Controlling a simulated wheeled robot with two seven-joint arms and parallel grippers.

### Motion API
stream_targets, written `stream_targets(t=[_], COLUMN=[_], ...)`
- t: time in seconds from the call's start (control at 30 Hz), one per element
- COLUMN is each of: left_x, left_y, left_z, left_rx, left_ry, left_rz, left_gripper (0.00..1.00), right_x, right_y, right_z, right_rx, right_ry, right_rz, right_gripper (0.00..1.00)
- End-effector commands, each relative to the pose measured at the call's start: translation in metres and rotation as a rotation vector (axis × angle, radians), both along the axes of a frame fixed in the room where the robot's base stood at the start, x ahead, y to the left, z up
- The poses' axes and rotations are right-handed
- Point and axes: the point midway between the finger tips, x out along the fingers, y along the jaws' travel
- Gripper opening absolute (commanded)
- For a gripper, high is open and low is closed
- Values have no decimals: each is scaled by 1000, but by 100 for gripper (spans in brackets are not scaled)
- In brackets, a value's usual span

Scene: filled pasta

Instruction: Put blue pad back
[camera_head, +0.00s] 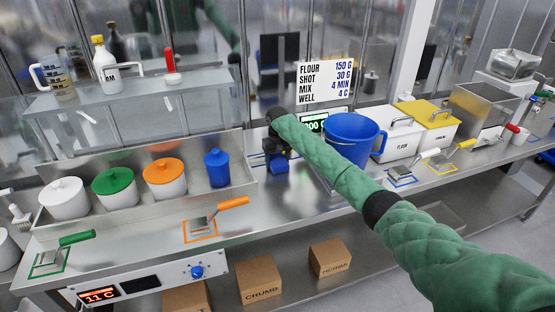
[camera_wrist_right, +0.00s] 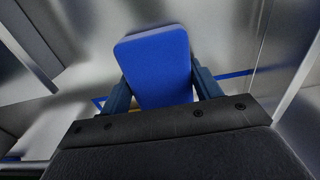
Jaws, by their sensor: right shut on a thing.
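The blue pad (camera_wrist_right: 158,65) is a rounded blue block. It sits between the two fingers of my right gripper (camera_wrist_right: 160,88) in the right wrist view. In the head view, the right gripper (camera_head: 276,152) points down over the steel counter, just right of the blue lidded pot, with the blue pad (camera_head: 278,166) at its tips. I cannot tell whether the pad touches the counter. Blue line marks (camera_wrist_right: 236,73) show on the steel beyond the fingers in the wrist view. My left gripper is not in view.
A tray (camera_head: 112,220) holds several lidded pots to the left. An orange-handled scraper (camera_head: 215,213) lies in front. A recipe sign (camera_head: 323,80) and a glass shelf (camera_head: 130,88) stand behind.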

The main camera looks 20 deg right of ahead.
Motion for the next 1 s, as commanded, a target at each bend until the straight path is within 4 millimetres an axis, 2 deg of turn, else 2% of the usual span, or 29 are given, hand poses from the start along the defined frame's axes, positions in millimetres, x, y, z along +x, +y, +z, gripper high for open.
stream_targets(t=[0.33,0.37,0.47,0.77,0.9,1.0], left_x=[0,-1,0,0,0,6], left_y=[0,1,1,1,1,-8], left_z=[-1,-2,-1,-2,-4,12], left_rx=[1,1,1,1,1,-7], left_ry=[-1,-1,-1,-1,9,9], left_rz=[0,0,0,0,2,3], left_gripper=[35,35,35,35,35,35], right_x=[0,0,0,0,1,1], right_y=[0,0,0,0,0,1], right_z=[-2,-3,-2,-1,8,21], right_rx=[0,0,0,0,0,0], right_ry=[1,0,0,0,-2,-3], right_rz=[0,0,0,0,0,0], right_gripper=[42,67,85,85,85,85])
